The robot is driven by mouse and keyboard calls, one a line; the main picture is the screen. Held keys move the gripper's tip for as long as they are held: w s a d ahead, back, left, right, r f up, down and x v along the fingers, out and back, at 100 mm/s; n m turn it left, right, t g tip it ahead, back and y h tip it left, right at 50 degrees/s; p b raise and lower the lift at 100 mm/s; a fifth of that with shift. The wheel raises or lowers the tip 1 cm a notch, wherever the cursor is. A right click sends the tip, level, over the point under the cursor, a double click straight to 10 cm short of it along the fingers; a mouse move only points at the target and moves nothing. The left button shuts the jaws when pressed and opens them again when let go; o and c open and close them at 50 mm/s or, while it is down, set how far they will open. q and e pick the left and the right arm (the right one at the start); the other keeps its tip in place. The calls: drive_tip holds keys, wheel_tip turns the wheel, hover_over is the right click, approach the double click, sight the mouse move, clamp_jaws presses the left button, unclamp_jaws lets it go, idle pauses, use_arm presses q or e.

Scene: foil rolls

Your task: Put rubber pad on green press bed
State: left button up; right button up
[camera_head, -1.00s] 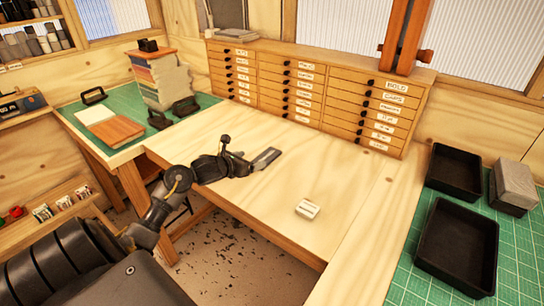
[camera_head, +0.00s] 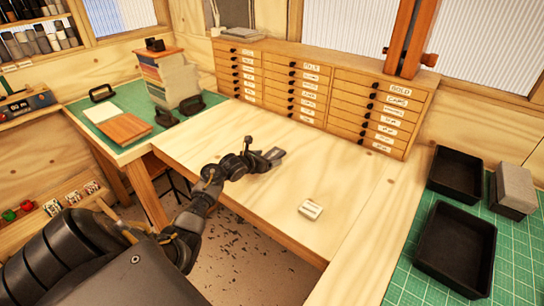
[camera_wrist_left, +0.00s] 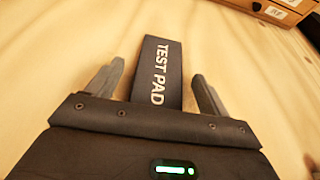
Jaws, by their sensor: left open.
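The rubber pad (camera_wrist_left: 158,75) is a dark flat strip with "TEST PAD" in white letters, on the pale wooden tabletop in the left wrist view. My left gripper (camera_wrist_left: 157,75) is open, with one finger on each side of the pad and gaps showing on both sides. The near end of the pad is hidden behind the gripper body. In the head view my left gripper (camera_head: 272,157) is low over the middle of the bench and largely covers the pad. I cannot pick out the press bed for sure. My right gripper is not in view.
A green mat (camera_head: 512,262) with black trays (camera_head: 455,250) lies at the right. A green surface (camera_head: 190,115) with a paper stack (camera_head: 178,82) is at the left. A small white block (camera_head: 311,209) sits on the bench (camera_head: 345,195). A drawer cabinet (camera_head: 310,90) stands behind.

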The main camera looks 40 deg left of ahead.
use_arm(q)
drive_tip(key=shift+w+f, duration=0.2)
drive_tip(key=shift+w, duration=0.1)
drive_tip(key=c, duration=1.2)
drive_tip(key=shift+r, duration=0.15)
drive_tip(key=shift+r+b, duration=0.2)
drive_tip(key=shift+b, duration=0.1)
wheel_tip(320, 180, up, 2)
drive_tip(key=shift+a+r+b, duration=0.1)
drive_tip(key=shift+b, duration=0.85)
drive_tip(key=s+r, duration=0.1)
drive_tip(key=s+d+r, duration=0.1)
drive_tip(key=r, duration=0.1)
drive_tip(key=s+d+r, duration=0.1)
drive_tip(key=r, duration=0.1)
drive_tip(key=shift+s+d+r+b, duration=0.2)
drive_tip(key=shift+s+r+b, duration=0.1)
drive_tip(key=shift+s, duration=0.1)
drive_tip(key=s+d+r, duration=0.1)
drive_tip(key=s, duration=0.1)
drive_tip(key=s+d+r, duration=0.2)
drive_tip(key=s, duration=0.1)
drive_tip(key=s+d+r+b, duration=0.1)
drive_tip(key=s+d, duration=0.1)
drive_tip(key=s, duration=0.1)
drive_tip(key=shift+r, duration=0.3)
